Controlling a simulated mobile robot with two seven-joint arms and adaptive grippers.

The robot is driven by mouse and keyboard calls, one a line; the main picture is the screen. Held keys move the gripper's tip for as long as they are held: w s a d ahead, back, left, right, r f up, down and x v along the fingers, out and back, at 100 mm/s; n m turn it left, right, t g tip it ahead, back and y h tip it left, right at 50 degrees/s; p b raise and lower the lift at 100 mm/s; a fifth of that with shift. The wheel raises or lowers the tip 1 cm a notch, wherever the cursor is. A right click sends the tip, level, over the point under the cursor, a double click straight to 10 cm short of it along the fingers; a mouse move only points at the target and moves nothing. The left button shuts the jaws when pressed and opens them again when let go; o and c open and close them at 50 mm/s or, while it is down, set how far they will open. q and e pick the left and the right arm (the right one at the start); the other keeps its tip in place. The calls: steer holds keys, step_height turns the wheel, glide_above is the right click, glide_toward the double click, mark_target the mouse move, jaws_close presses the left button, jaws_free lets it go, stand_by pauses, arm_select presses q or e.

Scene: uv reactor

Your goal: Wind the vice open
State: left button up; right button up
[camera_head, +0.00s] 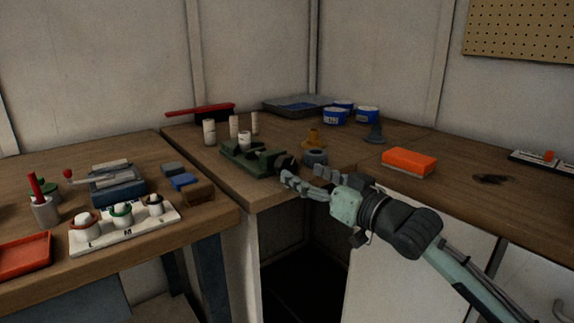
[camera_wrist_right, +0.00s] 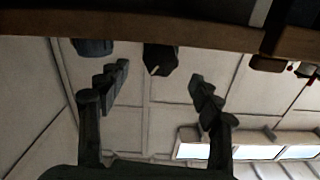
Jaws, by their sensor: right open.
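A green vice (camera_head: 250,160) sits near the front edge of the middle bench. A dark knob (camera_head: 285,161) is at its right end, by the bench edge. My right gripper (camera_head: 301,173) is open, just in front of and slightly below the knob. In the right wrist view a dark faceted piece (camera_wrist_right: 160,59), which looks like the knob, is seen beyond and between the open fingers (camera_wrist_right: 160,73). I see no contact. The opening of the vice jaws is too small to make out. My left gripper is not in view.
White cylinders (camera_head: 209,132) stand behind the vice. An orange box (camera_head: 408,162) lies on the right bench. A white tray (camera_head: 125,230) with capped pieces is on the left bench.

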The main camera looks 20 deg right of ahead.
mark_target(289, 166)
steer(key=x, duration=0.5)
steer(key=shift+w+p, duration=0.15)
steer(key=shift+p, duration=0.2)
steer(key=shift+w+a, duration=0.3)
steer(key=shift+w, duration=0.15)
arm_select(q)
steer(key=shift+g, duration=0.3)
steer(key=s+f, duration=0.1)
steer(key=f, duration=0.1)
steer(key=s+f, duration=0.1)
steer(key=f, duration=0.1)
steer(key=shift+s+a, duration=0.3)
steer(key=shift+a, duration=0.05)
arm_select(e)
steer(key=c, duration=1.2)
steer(key=shift+o, duration=0.2)
steer(key=shift+n, duration=3.4)
